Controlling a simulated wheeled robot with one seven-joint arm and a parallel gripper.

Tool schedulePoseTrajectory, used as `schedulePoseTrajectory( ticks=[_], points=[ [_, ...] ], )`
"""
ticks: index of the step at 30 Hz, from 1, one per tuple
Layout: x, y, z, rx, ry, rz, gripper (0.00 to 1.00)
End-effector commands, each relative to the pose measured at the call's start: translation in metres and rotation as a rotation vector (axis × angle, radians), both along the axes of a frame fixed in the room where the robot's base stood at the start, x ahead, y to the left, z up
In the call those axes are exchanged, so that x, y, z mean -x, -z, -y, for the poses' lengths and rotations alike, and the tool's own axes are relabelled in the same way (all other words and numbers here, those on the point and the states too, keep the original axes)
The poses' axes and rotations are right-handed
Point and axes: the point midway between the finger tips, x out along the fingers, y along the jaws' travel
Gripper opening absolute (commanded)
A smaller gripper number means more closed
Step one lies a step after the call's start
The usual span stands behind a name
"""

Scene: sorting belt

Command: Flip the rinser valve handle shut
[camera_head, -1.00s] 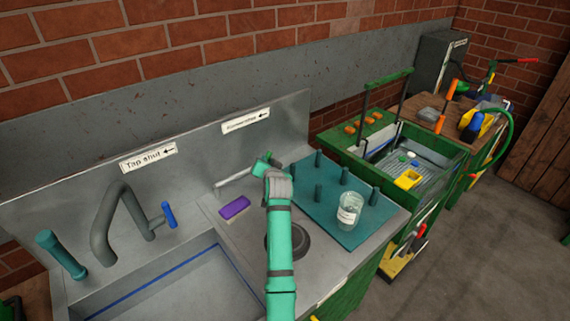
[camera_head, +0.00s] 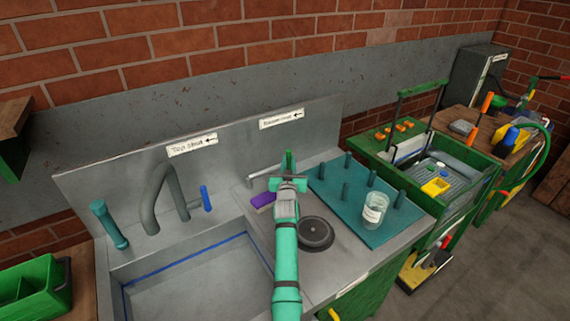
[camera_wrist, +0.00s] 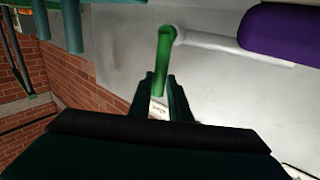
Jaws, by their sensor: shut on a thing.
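The green rinser valve handle (camera_head: 289,158) stands up at the right end of a pale metal pipe (camera_head: 262,173), below a label with a left-pointing arrow (camera_head: 282,118). My gripper (camera_head: 288,183) is at the handle, hiding its lower part and the pipe's end in the head view. In the wrist view the green handle (camera_wrist: 164,62) runs from the white pipe's joint down between the two dark fingertips of my gripper (camera_wrist: 164,90). The fingers are shut on the handle.
A purple block (camera_head: 263,200) lies just left of my gripper. To the right is a teal peg board (camera_head: 330,200) with a glass jar (camera_head: 375,209). A round black drain (camera_head: 315,233) is in front. The tap with its blue handle (camera_head: 206,198) stands left, behind the sink basin.

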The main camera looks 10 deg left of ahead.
Motion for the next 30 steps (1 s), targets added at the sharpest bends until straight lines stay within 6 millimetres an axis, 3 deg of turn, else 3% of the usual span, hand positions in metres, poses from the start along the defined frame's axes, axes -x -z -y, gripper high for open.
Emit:
schedulePoseTrajectory(
  ticks=[15,16,18,30],
  points=[
    [0.0,0.004,0.003,0.018,0.003,0.006,0.0],
    [0.0,0.004,0.003,0.018,0.003,0.006,0.24],
    [0.0,0.004,0.003,0.018,0.003,0.007,0.36],
    [0.0,-0.006,0.004,0.016,0.004,0.012,0.36]
  ],
)
